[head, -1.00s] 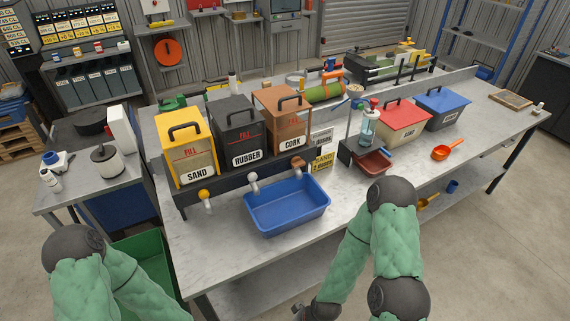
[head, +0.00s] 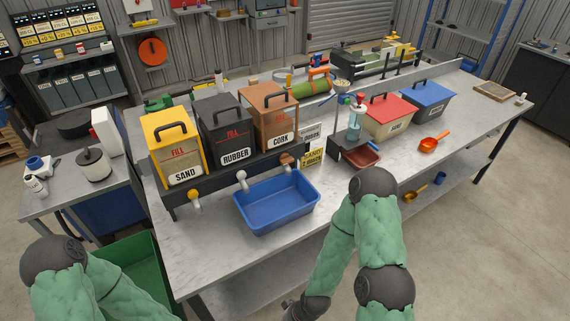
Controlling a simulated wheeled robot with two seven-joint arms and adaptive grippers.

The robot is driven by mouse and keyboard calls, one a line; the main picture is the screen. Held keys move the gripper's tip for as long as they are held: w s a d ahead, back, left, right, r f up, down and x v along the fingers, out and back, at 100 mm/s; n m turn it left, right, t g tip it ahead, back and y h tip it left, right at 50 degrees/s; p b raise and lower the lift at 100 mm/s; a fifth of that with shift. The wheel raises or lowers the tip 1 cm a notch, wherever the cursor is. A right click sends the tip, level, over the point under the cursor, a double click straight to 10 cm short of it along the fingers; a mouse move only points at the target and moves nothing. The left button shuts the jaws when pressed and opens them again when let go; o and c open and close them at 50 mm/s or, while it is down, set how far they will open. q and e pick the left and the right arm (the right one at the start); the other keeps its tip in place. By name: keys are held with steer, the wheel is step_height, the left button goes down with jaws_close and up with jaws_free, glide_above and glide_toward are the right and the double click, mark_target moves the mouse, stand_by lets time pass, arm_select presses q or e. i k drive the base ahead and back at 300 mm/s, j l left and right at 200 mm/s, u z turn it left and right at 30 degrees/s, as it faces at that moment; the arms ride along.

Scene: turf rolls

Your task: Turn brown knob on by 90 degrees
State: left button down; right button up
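The brown knob (head: 286,160) sits on the front of the black dispenser stand, under the brown CORK bin (head: 270,113) and above the far right part of the blue tub (head: 276,224). A white knob (head: 241,177) is under the black RUBBER bin (head: 226,128), and a yellow knob (head: 194,196) is under the yellow SAND bin (head: 174,148). My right gripper (head: 291,309) is only partly visible at the bottom edge, well below the tub and apart from the knob; its fingers are cut off. My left arm is at the bottom left; its gripper is out of frame.
Small signs (head: 312,148) stand right of the CORK bin. A pump bottle stand (head: 355,140), a red-lidded bin (head: 391,116), a blue-lidded bin (head: 430,100) and an orange scoop (head: 434,143) lie farther right. The bench front (head: 222,252) is bare.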

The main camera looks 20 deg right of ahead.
mark_target(285, 159)
steer(key=l+u, duration=0.2)
steer(key=u, duration=0.25)
steer(key=l+u, duration=0.2)
steer(key=u, duration=0.25)
steer(key=l+u, duration=0.2)
steer(key=u, duration=0.25)
steer(key=k+l+u, duration=0.2)
steer(key=l, duration=0.3)
steer(key=k+l+u, duration=0.15)
steer(key=l, duration=0.35)
steer(key=k+l+u, duration=0.2)
steer(key=l, duration=0.25)
steer(key=k+l+u, duration=0.2)
steer(key=l, duration=0.25)
steer(key=k+l+u, duration=0.15)
steer(key=k+l, duration=0.15)
steer(key=l, duration=0.1)
